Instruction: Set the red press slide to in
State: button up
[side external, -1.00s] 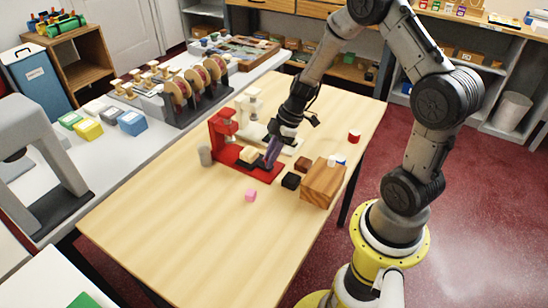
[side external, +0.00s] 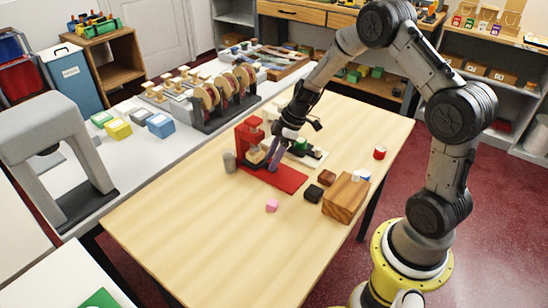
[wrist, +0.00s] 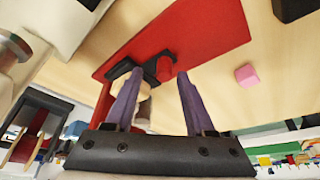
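The red press (side external: 250,133) stands on its long red base plate (side external: 286,181) on the wooden table. Its cream and dark slide (side external: 256,157) is close to the foot of the red upright, partly hidden by my gripper. My gripper (side external: 270,163) is low over the base plate, on the side of the slide away from the upright. In the wrist view my gripper (wrist: 159,73) has its two purple fingers apart. The left finger is close to a black part (wrist: 121,68) of the press; I cannot tell whether they touch. The red plate (wrist: 205,42) spreads ahead of the fingers.
A grey cylinder (side external: 229,162) stands left of the press. A pink cube (side external: 272,206), a black block (side external: 314,193), a brown block (side external: 326,178) and a wooden block (side external: 345,198) lie in front and right. A pale press base (side external: 315,158) is behind.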

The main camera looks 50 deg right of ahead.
jog(key=v, duration=1.4)
jog(key=s+a+r+n+t+h, duration=0.1)
jog(key=s+a+r, duration=0.2)
jog(key=a+r, duration=0.35)
jog(key=s+a+r+n+t, duration=0.1)
jog(key=s+a+r, duration=0.35)
jog(key=r, duration=0.25)
jog(key=s+a+f+m+h, duration=0.1)
jog(key=s+f+m+h, duration=0.1)
jog(key=s+m, duration=0.9)
jog(key=s+f, duration=0.1)
jog(key=s, duration=0.3)
jog(key=shift+a+f, duration=0.15)
jog(key=shift+f, duration=0.05)
